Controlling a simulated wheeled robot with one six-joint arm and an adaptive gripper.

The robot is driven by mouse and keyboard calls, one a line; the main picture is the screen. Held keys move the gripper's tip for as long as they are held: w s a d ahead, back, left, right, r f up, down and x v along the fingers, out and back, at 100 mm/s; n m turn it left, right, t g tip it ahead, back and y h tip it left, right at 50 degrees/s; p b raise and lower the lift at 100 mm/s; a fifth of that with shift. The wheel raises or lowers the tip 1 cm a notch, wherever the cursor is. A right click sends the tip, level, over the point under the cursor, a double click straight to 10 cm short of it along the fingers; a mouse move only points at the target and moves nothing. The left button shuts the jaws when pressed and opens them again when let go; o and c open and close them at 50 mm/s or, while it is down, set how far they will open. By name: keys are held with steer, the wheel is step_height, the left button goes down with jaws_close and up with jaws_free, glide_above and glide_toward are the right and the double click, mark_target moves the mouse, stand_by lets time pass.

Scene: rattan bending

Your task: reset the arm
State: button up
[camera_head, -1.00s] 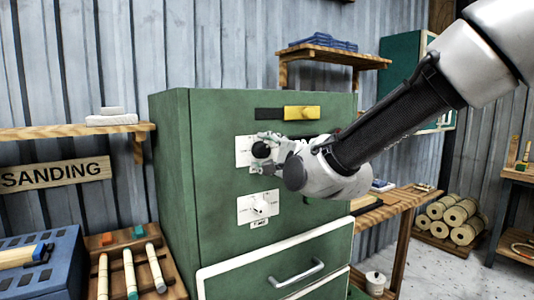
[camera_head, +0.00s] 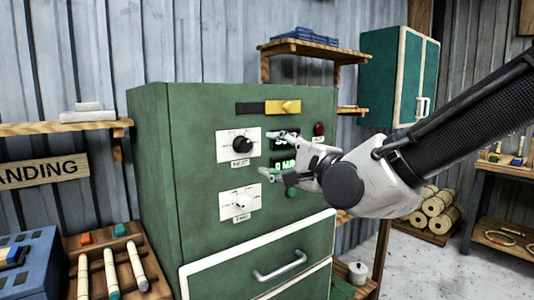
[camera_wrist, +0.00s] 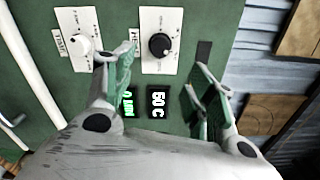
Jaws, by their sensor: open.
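My gripper (camera_head: 280,156) is open and empty in front of the green cabinet (camera_head: 190,170). In the head view its fingers point left, beside the upper black knob (camera_head: 242,144) and apart from it. A lower white knob (camera_head: 240,205) sits on its own white plate. In the wrist view the two fingers (camera_wrist: 160,75) are spread wide, with the black knob (camera_wrist: 159,45) and the white knob (camera_wrist: 82,44) beyond them. Between the fingers a display (camera_wrist: 157,102) reads "60 C" and another (camera_wrist: 127,104) shows green digits.
A yellow-and-black slide switch (camera_head: 283,107) sits above the knobs. A drawer with a handle (camera_head: 280,267) is below. A wooden shelf (camera_head: 310,53) and a teal wall cabinet (camera_head: 392,75) are behind. Rattan rolls (camera_head: 432,208) lie on the right.

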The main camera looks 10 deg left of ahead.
steer(key=shift+d, duration=0.1)
steer(key=s+f+n+g+h, duration=0.3)
steer(key=s+f+n+g, duration=0.15)
steer(key=f+n, duration=0.5)
steer(key=s+d+f+n+g+h, duration=0.2)
steer(key=d+f+n+g+h, duration=0.15)
steer(key=d+f, duration=0.4)
steer(key=s+d+r+h, duration=0.1)
steer(key=s+d+h, duration=0.1)
steer(key=d, duration=1.1)
steer(key=s+d+r+m+h, duration=0.1)
steer(key=s+d+r+h, duration=0.1)
steer(key=d, duration=1.1)
steer(key=s+d+r+h, duration=0.1)
steer(key=s+d+h, duration=0.2)
steer(key=d, duration=1)
steer(key=shift+s+d+r+m, duration=0.3)
steer(key=shift+s+d+m, duration=0.05)
steer(key=shift+s+m, duration=0.1)
